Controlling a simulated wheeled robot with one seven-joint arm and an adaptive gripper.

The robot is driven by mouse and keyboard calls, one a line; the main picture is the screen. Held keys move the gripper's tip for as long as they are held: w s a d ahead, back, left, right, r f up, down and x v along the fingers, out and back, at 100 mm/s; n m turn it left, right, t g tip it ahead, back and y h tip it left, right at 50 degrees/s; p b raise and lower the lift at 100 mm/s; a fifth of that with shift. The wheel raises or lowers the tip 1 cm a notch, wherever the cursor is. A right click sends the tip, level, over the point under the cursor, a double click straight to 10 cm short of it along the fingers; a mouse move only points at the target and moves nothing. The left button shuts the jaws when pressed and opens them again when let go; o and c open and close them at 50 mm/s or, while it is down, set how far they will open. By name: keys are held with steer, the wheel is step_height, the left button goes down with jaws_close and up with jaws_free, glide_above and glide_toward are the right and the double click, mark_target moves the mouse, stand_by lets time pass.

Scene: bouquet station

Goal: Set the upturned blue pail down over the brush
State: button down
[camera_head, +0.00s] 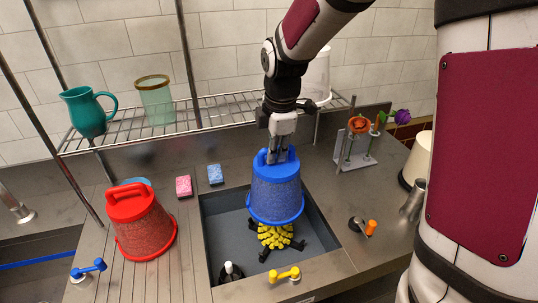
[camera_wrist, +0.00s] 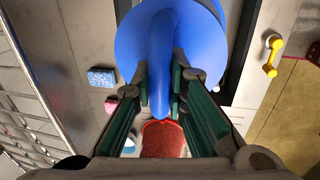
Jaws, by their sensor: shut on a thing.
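The upturned blue pail (camera_head: 275,192) hangs over the sink, its wide rim facing down. It fills the top of the wrist view (camera_wrist: 200,45). My gripper (camera_head: 278,155) is shut on the handle on the pail's upper end; in the wrist view its fingers (camera_wrist: 163,100) lie on both sides of that handle. The brush (camera_head: 275,236), with yellow tufts and black arms, is in the sink under the pail. The pail's rim hides the brush's top in the head view; I cannot tell whether they touch. The brush is not visible in the wrist view.
The grey sink (camera_head: 225,215) has a black-and-white fitting (camera_head: 231,272) at its front left. A red upturned pail (camera_head: 141,222) stands left on the drainboard. Pink (camera_head: 184,186) and blue (camera_head: 215,174) sponges lie behind. A yellow tap handle (camera_head: 285,275) is at the front edge.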

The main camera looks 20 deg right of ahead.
steer(key=shift+w+d, duration=0.1)
steer(key=shift+w, duration=0.05)
steer(key=shift+f+b, duration=0.75)
steer(key=shift+f, duration=0.35)
steer(key=shift+f+b, duration=1.2)
steer(key=shift+f, duration=2.8)
steer(key=shift+f+b, duration=0.3)
steer(key=shift+b, duration=0.05)
steer(key=shift+f+b, duration=0.3)
steer(key=shift+f, duration=0.45)
